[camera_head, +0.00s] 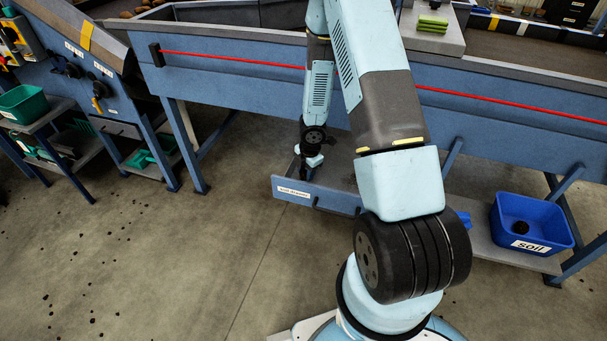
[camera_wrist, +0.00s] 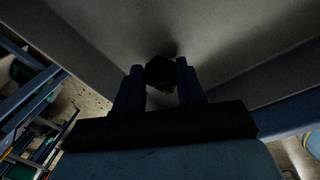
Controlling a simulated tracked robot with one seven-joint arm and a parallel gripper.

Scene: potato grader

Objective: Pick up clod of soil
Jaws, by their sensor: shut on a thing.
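In the wrist view, my gripper (camera_wrist: 160,85) is shut on a dark, rough lump, the clod of soil (camera_wrist: 160,70), which sits between the two fingers. The picture is dim there, so its outline is only partly clear. In the head view, my gripper (camera_head: 308,172) is low, at the open tray (camera_head: 320,197) under the blue conveyor. The clod it holds cannot be made out there. A blue bin (camera_head: 553,238) labelled "soil" stands at the right, with another dark clod (camera_head: 521,228) inside it.
The blue conveyor side (camera_head: 240,82) with a red cord runs above the tray. Its legs (camera_head: 185,145) stand nearby. Green tubs (camera_head: 24,103) sit on a stand at the left. The concrete floor (camera_head: 170,265) at front left is open, with scattered dark crumbs.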

